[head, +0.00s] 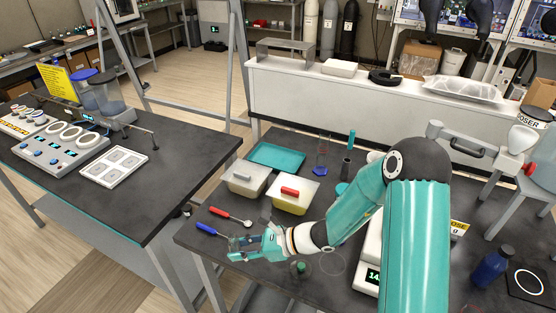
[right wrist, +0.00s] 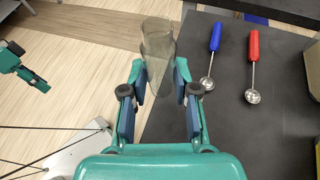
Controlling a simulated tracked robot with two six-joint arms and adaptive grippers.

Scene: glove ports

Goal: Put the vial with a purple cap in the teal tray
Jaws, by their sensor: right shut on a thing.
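My right gripper (head: 240,244) is at the front left edge of the dark table. In the right wrist view, my right gripper (right wrist: 160,82) is shut on a clear, greyish vial-like vessel (right wrist: 158,45). No purple cap shows on it; part of it is hidden between the fingers. The teal tray (head: 262,157) lies at the back left of the same table, beyond the gripper, and its visible floor looks empty. A teal gripper (right wrist: 30,75), apparently my left, shows at the left of the right wrist view; its jaw state is unclear.
Two lidded boxes (head: 247,178) (head: 292,194) stand between my right gripper and the tray. A blue-handled scoop (right wrist: 214,50) and a red-handled scoop (right wrist: 252,60) lie beside the gripper.

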